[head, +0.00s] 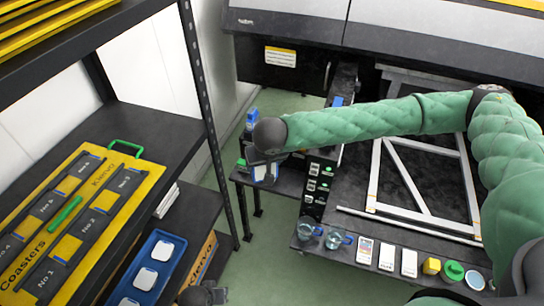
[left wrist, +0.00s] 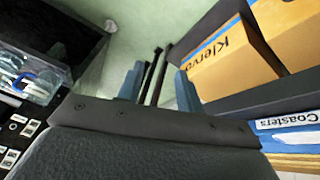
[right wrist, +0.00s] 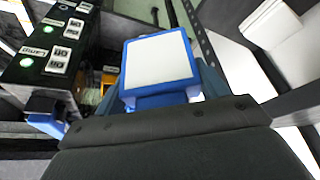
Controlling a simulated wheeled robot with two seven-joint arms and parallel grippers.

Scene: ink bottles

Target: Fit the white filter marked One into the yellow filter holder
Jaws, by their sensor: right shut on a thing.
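My right gripper (head: 265,170) is over the small side table at the back and shut on a blue-framed block with a white square face (right wrist: 158,62). No mark is readable on that face. My left gripper (left wrist: 158,88) is open and empty; in the head view only a dark part of its wrist shows at the bottom edge. Several white label-bearing pieces (head: 388,257) stand in a row at the table's front edge, their text too small to read. A small yellow block (head: 431,266) is beside them. I cannot tell which piece is the filter marked One or the yellow holder.
A black shelf (head: 140,125) on the left bears a yellow board with numbered slots (head: 95,215). Below it is a blue tray (head: 125,285) with white squares. Glass containers (head: 322,237) stand at the table's near corner.

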